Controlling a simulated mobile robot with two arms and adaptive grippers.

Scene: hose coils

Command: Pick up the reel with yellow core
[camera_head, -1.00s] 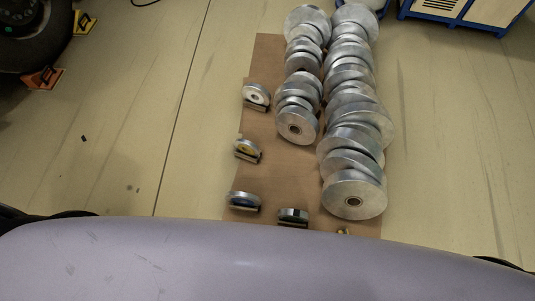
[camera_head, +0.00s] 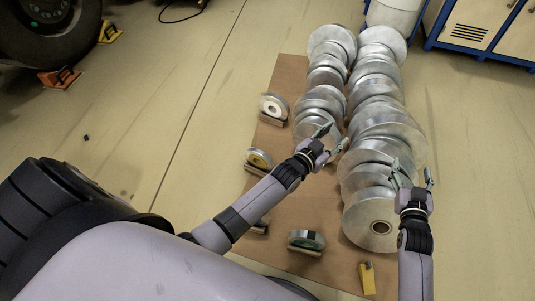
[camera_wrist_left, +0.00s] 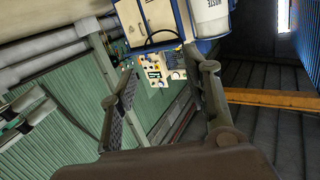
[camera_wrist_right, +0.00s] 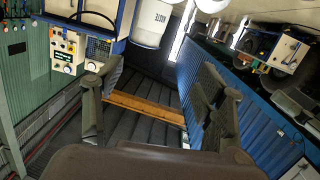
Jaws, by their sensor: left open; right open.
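The reel with yellow core (camera_head: 259,158) is a small upright silver disc with a yellowish centre, in a low holder at the left edge of the brown mat (camera_head: 310,262) in the head view. My left arm crosses close to its right side in the picture. My left gripper (camera_head: 334,138) is open and empty, right of that reel, over the large silver reels.
Large silver reels (camera_head: 370,218) stand in two rows on the mat. A white-core reel (camera_head: 273,106), a green-core reel (camera_head: 306,240) and a yellow block (camera_head: 367,278) are also there. Another small holder is mostly hidden by my left arm.

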